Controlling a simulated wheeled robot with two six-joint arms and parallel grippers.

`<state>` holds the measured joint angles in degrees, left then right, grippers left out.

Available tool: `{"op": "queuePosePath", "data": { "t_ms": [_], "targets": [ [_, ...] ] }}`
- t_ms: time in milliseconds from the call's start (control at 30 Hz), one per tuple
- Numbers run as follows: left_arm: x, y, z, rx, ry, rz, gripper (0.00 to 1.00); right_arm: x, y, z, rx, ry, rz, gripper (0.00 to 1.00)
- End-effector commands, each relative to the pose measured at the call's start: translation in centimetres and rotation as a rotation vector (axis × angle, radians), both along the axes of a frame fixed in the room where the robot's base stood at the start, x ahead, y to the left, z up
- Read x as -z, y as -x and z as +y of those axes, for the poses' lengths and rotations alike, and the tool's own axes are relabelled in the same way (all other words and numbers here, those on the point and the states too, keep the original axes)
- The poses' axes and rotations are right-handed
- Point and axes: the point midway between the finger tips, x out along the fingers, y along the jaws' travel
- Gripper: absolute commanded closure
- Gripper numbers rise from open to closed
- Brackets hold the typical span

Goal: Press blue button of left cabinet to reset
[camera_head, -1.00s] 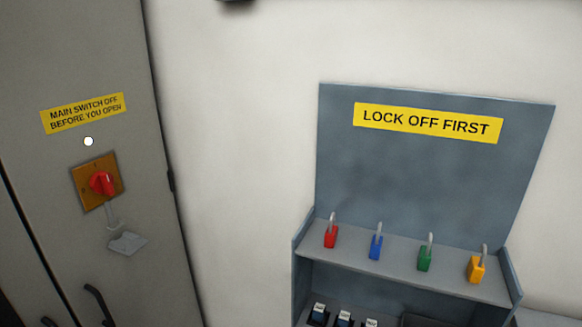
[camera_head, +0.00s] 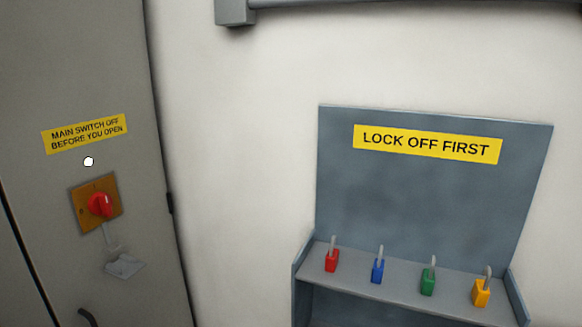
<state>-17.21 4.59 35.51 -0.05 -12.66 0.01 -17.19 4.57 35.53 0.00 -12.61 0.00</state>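A grey cabinet (camera_head: 70,60) fills the left side of the view. It carries a yellow label (camera_head: 85,134) reading "MAIN SWITCH OFF BEFORE YOU OPEN". Below the label is a small round white light or knob (camera_head: 88,161). Under that, a red rotary switch (camera_head: 101,205) sits on an orange-yellow plate (camera_head: 82,212). A pale tag (camera_head: 124,266) hangs below the switch. No blue button shows on the visible part of the cabinet. Neither of my grippers is in view.
A blue-grey lockout station (camera_head: 420,205) with a "LOCK OFF FIRST" sign (camera_head: 426,144) stands at the right. Red (camera_head: 332,261), blue (camera_head: 377,270), green (camera_head: 428,284) and yellow (camera_head: 481,293) padlocks stand on its shelf. A grey beam (camera_head: 400,3) crosses the wall at the top.

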Motion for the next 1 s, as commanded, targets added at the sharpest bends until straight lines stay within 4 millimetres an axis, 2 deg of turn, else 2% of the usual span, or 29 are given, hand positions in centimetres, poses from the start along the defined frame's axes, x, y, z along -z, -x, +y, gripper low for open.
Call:
{"op": "queuePosePath", "data": {
  "t_ms": [33,233,267,1000],
  "targets": [
    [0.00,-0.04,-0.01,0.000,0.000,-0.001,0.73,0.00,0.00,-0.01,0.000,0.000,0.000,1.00],
    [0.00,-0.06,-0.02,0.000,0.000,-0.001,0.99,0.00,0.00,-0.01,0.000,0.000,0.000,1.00],
    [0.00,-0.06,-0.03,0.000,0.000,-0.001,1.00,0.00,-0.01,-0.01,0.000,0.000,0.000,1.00],
    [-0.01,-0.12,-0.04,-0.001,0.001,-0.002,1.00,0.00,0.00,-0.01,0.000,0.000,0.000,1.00]
  ]
}}
